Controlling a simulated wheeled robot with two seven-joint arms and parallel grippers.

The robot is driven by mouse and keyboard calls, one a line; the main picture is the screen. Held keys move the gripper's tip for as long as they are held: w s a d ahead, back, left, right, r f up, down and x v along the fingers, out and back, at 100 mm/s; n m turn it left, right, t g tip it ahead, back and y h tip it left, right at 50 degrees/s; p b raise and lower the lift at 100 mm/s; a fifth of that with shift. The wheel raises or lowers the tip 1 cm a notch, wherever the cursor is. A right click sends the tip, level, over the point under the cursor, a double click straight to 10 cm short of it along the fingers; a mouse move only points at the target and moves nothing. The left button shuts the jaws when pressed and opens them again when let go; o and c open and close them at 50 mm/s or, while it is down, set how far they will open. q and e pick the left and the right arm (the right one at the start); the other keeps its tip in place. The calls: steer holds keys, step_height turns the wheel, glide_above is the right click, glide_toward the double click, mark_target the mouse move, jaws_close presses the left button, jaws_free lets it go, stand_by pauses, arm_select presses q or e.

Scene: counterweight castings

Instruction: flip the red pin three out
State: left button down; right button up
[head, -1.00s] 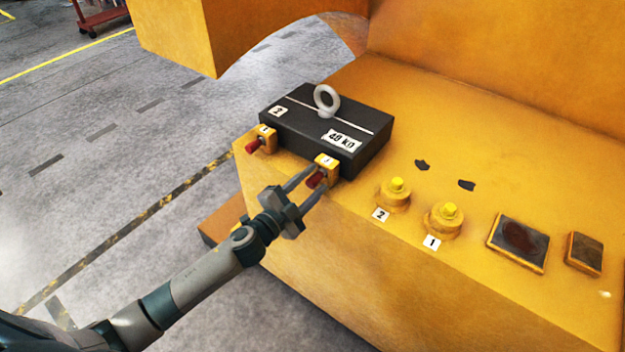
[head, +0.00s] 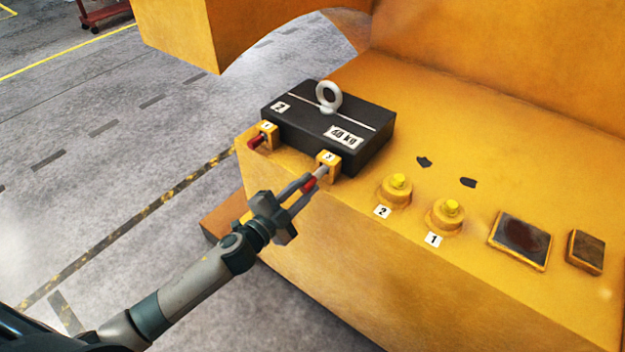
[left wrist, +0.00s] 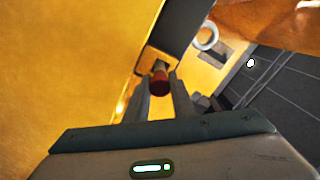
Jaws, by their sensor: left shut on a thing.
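The red pin three (head: 309,184) sticks out of the yellow block marked 3 (head: 328,163), with a bare grey length of it showing between its red end and the block. My left gripper (head: 308,184) is shut on its red end. In the left wrist view the red pin (left wrist: 158,80) shows between the two fingers (left wrist: 160,95). The dark casting (head: 330,125) with a ring on top and a 60 kg label sits behind the block. My right gripper is not in view.
Another red pin (head: 258,140) sits in a second yellow block (head: 268,133) to the left. Two yellow capped bosses, marked 2 (head: 395,190) and 1 (head: 446,215), stand to the right. The grey floor (head: 120,200) at left is clear.

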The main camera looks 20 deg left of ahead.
arm_select(q)
steer(key=shift+s+a+f, duration=0.1)
steer(key=shift+s+a, duration=0.05)
steer(key=shift+s, duration=0.4)
steer(key=shift+w, duration=0.1)
steer(key=shift+f, duration=0.1)
steer(key=c, duration=1.5)
jaws_free()
steer(key=shift+s+a, duration=0.1)
steer(key=shift+s, duration=0.15)
steer(key=shift+r, duration=0.2)
steer(key=shift+f, duration=0.1)
